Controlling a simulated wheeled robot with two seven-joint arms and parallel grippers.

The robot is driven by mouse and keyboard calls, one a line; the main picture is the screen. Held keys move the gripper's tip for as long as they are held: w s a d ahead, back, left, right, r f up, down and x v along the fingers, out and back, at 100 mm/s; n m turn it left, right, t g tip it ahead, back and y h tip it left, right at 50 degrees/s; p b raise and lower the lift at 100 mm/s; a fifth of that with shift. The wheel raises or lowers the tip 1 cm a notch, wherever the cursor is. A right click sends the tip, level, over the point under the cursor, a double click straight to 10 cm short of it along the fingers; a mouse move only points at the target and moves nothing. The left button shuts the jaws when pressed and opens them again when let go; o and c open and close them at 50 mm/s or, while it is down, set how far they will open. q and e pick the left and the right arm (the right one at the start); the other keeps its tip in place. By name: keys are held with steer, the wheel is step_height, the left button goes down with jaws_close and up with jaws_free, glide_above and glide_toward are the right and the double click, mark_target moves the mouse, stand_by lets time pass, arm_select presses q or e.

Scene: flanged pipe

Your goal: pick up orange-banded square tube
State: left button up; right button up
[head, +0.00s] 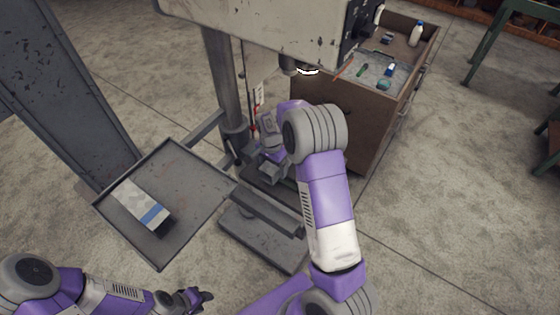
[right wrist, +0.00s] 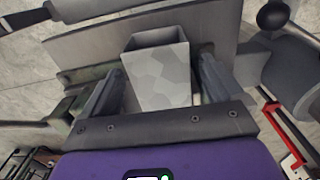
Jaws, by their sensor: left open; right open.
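A pale grey square tube (right wrist: 158,78) with an open end stands between the two fingers of my right gripper (right wrist: 158,92) in the right wrist view. The fingers are open, one on each side, with small gaps visible. No orange band shows on it; its lower part is hidden behind the gripper. In the head view my right arm reaches to the drill press, and the forearm partly hides this spot. My left gripper (head: 196,298) is open and empty at the bottom of the head view, away from the tube.
A metal tray (head: 190,183) at left holds a pale tube with a blue band (head: 154,215). The drill press head (head: 265,28) hangs above my right arm, with its column (head: 225,80) behind. A brown cabinet (head: 345,120) with tools on top stands to the right.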

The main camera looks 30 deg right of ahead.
step_height(320, 180, down, 3)
steer(key=shift+r, duration=0.15)
steer(key=shift+c, duration=0.4)
steer(key=shift+w+r, duration=0.1)
steer(key=c, duration=1.4)
